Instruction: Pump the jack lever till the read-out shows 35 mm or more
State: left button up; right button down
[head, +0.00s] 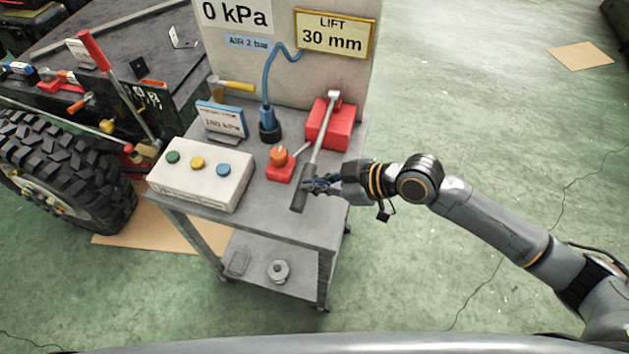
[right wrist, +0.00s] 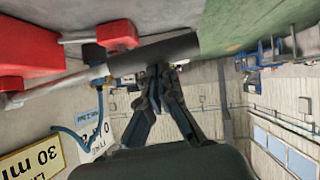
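The read-out plate (head: 332,40) shows LIFT 30 mm. It also shows partly in the right wrist view (right wrist: 36,160). The red jack (head: 325,128) stands on the cart top below it. Its grey lever (head: 322,137) slopes from a pivot at the jack to a dark grip (head: 301,196) near the cart's front right edge. My right gripper (head: 314,186) is at this grip from the right. In the right wrist view its fingertips (right wrist: 157,72) come together against the grip (right wrist: 155,57), side by side along it rather than around it. My left gripper is out of view.
A small red block with an orange knob (head: 278,156) sits left of the lever. A box with three buttons (head: 200,174), a blue-topped display (head: 221,119) and a blue hose (head: 268,83) stand farther left. A large tyre (head: 65,165) is at left.

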pick_arm(q)
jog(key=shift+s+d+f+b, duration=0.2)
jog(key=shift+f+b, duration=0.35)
jog(key=shift+b, duration=0.7)
pick_arm(e)
jog(key=a+r+v, duration=0.1)
jog(key=v, duration=1)
jog(key=shift+s+r, duration=0.2)
jog(key=shift+s, duration=0.05)
jog(key=shift+w+d, duration=0.1)
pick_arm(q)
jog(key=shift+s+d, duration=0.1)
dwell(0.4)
